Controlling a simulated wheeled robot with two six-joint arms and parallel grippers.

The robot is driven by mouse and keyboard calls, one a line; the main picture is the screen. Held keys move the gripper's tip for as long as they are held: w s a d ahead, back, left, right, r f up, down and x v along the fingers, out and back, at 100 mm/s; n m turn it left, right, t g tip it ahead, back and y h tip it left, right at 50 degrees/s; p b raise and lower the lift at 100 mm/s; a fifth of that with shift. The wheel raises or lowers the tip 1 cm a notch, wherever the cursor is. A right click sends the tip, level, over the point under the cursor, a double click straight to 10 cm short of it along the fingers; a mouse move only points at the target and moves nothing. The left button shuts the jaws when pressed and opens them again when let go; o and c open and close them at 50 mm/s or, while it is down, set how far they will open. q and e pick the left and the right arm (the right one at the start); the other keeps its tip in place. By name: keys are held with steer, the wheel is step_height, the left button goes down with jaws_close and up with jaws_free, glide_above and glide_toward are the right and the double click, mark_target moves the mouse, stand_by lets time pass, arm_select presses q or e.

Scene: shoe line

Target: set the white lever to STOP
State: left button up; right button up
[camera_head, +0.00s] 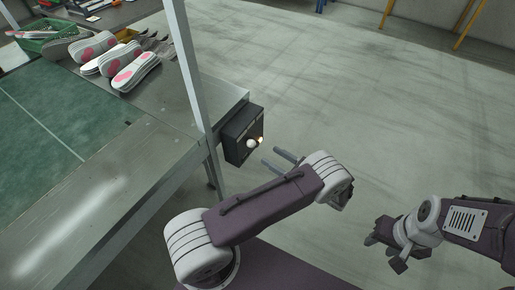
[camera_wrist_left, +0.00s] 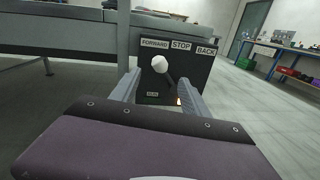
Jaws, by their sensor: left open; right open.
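A dark control box (camera_head: 231,139) is mounted at the end of the work table. In the left wrist view its face (camera_wrist_left: 194,68) carries the labels FORWARD, STOP and BACK. The lever's white knob (camera_head: 250,143) sticks out from the box. In the left wrist view the knob (camera_wrist_left: 160,63) sits below the FORWARD label, left of STOP, with its dark stem slanting down to the right. My left gripper (camera_head: 271,157) is open and empty, just short of the box, its fingers pointing at it. They show either side of the stem's line. My right gripper (camera_head: 384,252) is open and empty, far right.
A metal post (camera_head: 185,65) rises beside the box. Shoe soles (camera_head: 135,72) and a green crate (camera_head: 50,35) lie on the table (camera_head: 170,125). The floor to the right is clear.

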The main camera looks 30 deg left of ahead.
mark_target(254, 146)
arm_select(q)
steer(key=a, duration=0.3)
steer(key=w+a, duration=0.1)
steer(key=a, duration=0.4)
steer(key=shift+w+a+b, duration=0.35)
steer(key=shift+a, duration=0.05)
jaws_close()
steer(key=shift+s+f, duration=0.1)
stand_by(0.7)
